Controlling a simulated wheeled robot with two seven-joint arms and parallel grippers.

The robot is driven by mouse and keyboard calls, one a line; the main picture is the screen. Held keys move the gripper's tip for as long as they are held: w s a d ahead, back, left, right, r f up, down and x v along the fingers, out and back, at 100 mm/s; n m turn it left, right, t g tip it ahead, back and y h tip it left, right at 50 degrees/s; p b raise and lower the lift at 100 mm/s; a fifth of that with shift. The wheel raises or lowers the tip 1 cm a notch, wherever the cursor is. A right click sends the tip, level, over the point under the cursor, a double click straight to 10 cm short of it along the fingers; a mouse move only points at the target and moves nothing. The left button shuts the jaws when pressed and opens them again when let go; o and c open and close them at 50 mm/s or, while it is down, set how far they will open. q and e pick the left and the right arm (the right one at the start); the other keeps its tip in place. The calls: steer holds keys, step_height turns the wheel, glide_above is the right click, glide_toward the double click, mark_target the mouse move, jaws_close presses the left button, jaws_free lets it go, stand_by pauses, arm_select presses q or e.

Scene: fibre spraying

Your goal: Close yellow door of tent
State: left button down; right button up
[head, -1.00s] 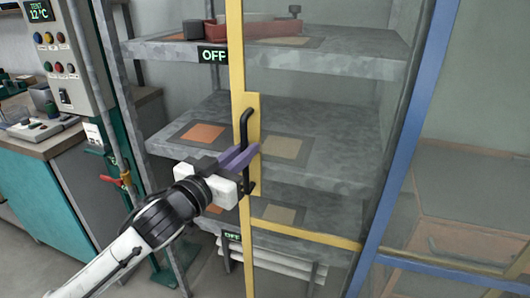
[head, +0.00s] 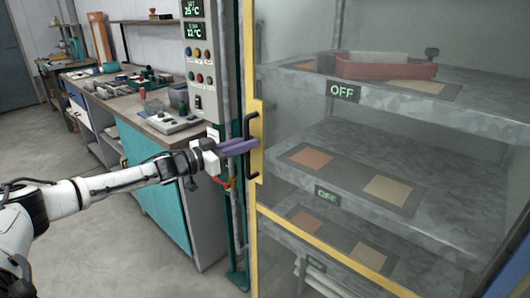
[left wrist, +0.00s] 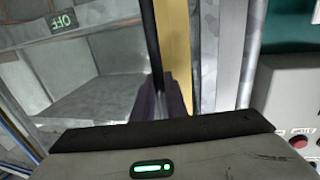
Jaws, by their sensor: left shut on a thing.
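The tent's yellow-framed glass door (head: 258,136) stands with its handle-side edge beside the post at the control panel. It covers the front of the shelves. I cannot tell whether a narrow gap is left at that edge. The door's black bar handle (head: 249,165) is on the yellow upright. My left gripper (head: 243,146), with purple fingers, is shut on the handle at mid-height. In the left wrist view the dark handle (left wrist: 149,40) runs down between the fingers (left wrist: 160,98), next to the yellow upright (left wrist: 176,50). My right gripper is not in view.
A control panel (head: 200,62) with displays and buttons stands left of the door. A workbench (head: 165,125) with tools is behind my left arm. Shelves (head: 440,95) with OFF signs and orange and tan squares show through the glass. The floor at left is clear.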

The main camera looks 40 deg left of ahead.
arm_select(q)
steer(key=shift+w+a+r, duration=0.1)
steer(key=shift+a, duration=1.75)
steer(key=c, duration=2.1)
jaws_free()
steer(key=o, duration=0.3)
steer(key=shift+w+a, duration=0.1)
steer(key=shift+o, duration=0.2)
steer(key=p+v, duration=0.3)
steer(key=v, duration=0.7)
steer(key=shift+s+p, duration=0.2)
steer(key=shift+p, duration=0.2)
